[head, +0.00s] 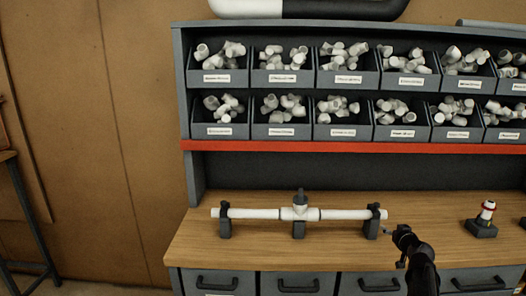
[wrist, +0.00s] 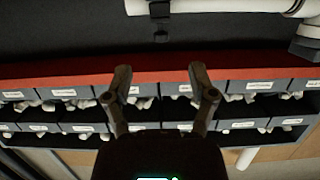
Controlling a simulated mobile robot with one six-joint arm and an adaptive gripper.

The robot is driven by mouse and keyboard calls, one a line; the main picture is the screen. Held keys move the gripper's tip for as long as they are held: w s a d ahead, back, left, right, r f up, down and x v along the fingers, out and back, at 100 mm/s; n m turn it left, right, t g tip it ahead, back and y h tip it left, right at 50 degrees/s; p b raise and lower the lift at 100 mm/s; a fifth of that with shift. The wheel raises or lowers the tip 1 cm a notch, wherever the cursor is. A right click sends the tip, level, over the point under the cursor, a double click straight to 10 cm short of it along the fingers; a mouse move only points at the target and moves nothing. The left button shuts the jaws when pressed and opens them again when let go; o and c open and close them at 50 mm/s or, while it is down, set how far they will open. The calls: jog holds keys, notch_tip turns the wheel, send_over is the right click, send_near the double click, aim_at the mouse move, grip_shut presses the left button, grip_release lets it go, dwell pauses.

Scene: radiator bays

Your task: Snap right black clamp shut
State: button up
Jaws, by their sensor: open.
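A white pipe (head: 258,213) with a tee fitting (head: 300,212) in its middle lies level across several supports on the bench. The right black clamp (head: 375,210) sits around the pipe near its right end, on a dark support (head: 371,230). It also shows at the top of the wrist view (wrist: 160,10). Whether its latch is open or closed is too small to tell. My gripper (head: 391,232) is just right of and a little below this clamp in the head view. In the wrist view my gripper (wrist: 160,76) is open, with nothing between its fingers, apart from the clamp.
The left clamp (head: 225,210) holds the pipe's other end. A small stand with a white and red fitting (head: 487,212) is on the right. Bins of white fittings (head: 345,108) stand above a red shelf edge (head: 350,147). Drawers (head: 290,283) are below. Bare wood lies behind the pipe.

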jog(key=s+a+f+n+g+y, duration=0.1)
jog(key=s+a+f+g+y, duration=0.2)
jog(key=a, duration=0.7)
jog(key=s+a+f+n+g+y, duration=0.1)
jog(key=s+a+f+g, duration=0.35)
jog(key=a, duration=0.65)
jog(key=s+a+f+g+h, duration=0.1)
jog(key=s+a+g, duration=0.3)
jog(key=s, duration=0.4)
jog(key=s+a+f+m+g+h+p, duration=0.1)
jog(key=s+a+f+g+h, duration=0.1)
jog(key=s, duration=0.6)
notch_tip(320, 180, down, 2)
jog(key=shift+s+a+f+g, duration=0.3)
jog(key=shift+a+g, duration=0.55)
jog(key=shift+a, duration=0.35)
